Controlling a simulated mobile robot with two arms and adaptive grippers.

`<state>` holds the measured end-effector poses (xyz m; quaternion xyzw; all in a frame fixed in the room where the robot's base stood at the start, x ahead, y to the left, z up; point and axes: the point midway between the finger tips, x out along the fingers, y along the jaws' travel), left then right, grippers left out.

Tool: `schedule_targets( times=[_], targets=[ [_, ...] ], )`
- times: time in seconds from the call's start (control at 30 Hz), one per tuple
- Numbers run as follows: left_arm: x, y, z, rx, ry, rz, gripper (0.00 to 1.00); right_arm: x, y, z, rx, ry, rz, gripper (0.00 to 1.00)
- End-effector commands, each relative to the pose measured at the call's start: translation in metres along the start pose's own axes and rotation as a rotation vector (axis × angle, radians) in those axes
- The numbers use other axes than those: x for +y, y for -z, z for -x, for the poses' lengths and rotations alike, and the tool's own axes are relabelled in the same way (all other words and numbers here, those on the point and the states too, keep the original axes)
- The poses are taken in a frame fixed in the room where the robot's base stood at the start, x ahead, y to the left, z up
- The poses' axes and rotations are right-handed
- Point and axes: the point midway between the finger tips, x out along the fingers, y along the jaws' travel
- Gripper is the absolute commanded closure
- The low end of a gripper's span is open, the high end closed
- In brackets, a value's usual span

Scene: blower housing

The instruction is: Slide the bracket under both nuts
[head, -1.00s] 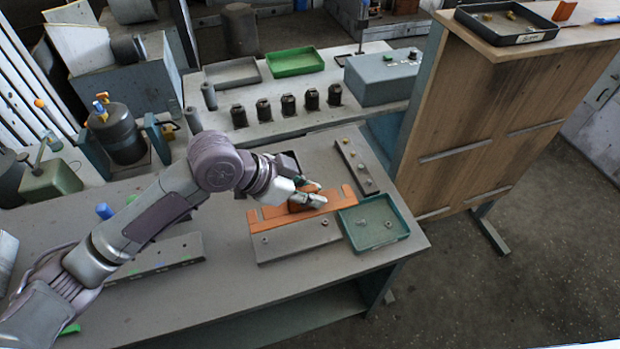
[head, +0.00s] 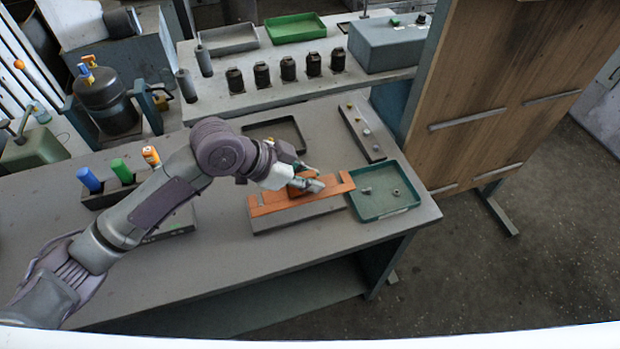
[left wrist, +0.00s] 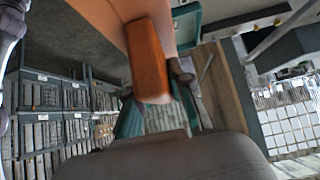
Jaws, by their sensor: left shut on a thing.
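The orange bracket (head: 270,204) lies along the top of a grey block (head: 298,220) on the bench in the head view. It covers most of the block's top, and its raised right end shows at the right. My left gripper (head: 308,184) comes in from the left and is shut on the bracket's raised middle part. In the left wrist view an orange raised part of the bracket (left wrist: 148,58) shows close up at the fingers. I cannot make out the two nuts, so I cannot tell how the bracket's slots sit against them. My right gripper is not in view.
A green tray (head: 383,190) with small parts stands just right of the block. A grey strip with knobs (head: 362,131) and an empty dark tray (head: 274,133) lie behind. Coloured cylinders (head: 121,171) stand at left. The bench front is clear.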

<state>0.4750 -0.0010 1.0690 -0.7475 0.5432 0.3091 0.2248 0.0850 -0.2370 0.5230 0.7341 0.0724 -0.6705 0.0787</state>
Motion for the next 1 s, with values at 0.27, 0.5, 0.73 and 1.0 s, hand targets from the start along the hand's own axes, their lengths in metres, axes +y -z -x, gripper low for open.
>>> schedule_targets(
  times=[0.27,0.5,0.73,1.0],
  targets=[
    [-0.004,-0.026,-0.026,0.002,0.002,0.000,1.00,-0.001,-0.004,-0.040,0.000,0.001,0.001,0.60],
    [-0.007,-0.044,-0.044,0.000,0.000,0.001,1.00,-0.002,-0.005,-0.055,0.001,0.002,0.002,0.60],
    [-0.009,-0.063,-0.063,0.000,0.000,0.001,1.00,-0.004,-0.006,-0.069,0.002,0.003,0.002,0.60],
    [-0.013,-0.078,-0.079,0.001,0.001,0.001,1.00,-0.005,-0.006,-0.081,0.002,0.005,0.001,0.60]
  ],
)
